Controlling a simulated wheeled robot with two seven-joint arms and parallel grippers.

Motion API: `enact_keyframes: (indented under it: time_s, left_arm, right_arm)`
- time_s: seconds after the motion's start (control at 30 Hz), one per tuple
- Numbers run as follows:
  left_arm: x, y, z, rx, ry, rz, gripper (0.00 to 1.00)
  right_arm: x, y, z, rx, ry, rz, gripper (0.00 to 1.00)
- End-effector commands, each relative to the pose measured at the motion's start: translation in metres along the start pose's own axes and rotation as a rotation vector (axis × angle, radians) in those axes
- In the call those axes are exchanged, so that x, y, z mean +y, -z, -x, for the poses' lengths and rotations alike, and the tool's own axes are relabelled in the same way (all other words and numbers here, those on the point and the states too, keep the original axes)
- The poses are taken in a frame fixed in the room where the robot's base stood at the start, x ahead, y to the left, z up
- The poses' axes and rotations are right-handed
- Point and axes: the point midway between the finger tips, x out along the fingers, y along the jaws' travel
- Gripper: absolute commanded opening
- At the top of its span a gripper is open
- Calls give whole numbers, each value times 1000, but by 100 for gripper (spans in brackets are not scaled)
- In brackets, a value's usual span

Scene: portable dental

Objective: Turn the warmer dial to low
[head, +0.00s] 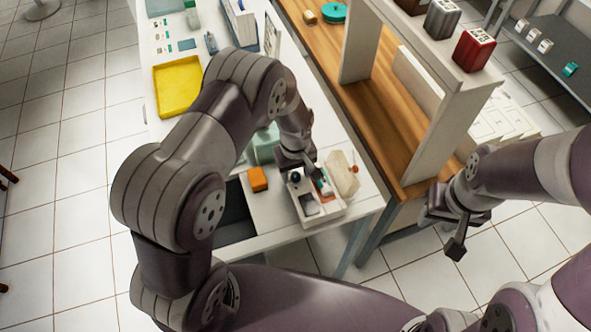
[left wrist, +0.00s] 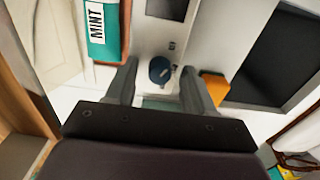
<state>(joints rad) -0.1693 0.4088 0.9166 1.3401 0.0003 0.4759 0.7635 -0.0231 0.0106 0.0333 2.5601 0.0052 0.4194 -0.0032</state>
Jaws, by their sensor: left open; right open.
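The warmer is a white box-like unit (head: 334,213) near the front end of the white table. Its dial is a dark blue round knob (left wrist: 160,70) with a pale mark, on a white surface in the left wrist view. My left gripper (left wrist: 160,85) is open, with one finger on each side of the dial. I cannot tell whether either finger touches it. In the head view my left gripper (head: 299,168) is over the warmer's back left part and partly hides it. My right gripper (head: 447,228) is open and empty, out over the floor at the right.
An orange block (head: 258,179) lies left of the warmer; it also shows in the left wrist view (left wrist: 213,88). A teal MINT package (left wrist: 103,30) is close to the left finger. A yellow tray (head: 178,88) lies further back. A wooden-topped shelf unit (head: 385,120) stands at the right.

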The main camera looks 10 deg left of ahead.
Motion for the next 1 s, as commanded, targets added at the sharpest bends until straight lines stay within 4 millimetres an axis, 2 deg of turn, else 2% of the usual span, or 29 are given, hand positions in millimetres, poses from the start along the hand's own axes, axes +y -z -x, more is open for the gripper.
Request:
enact_keyframes:
  time_s: [0.03,0.07,0.2,0.67,1.0]
  left_arm:
    - [0,0,0,0,0,0,53]
    - [0,0,0,0,0,0,47]
    - [0,0,0,0,0,0,1]
    - [0,0,2,1,-1,-74,0]
    - [1,1,2,2,-1,-347,0]
  right_arm:
    - [0,0,0,0,0,0,43]
    - [0,0,0,0,0,0,43]
    - [0,0,0,0,0,0,43]
    - [0,0,1,0,0,0,43]
    - [0,0,3,0,0,0,43]
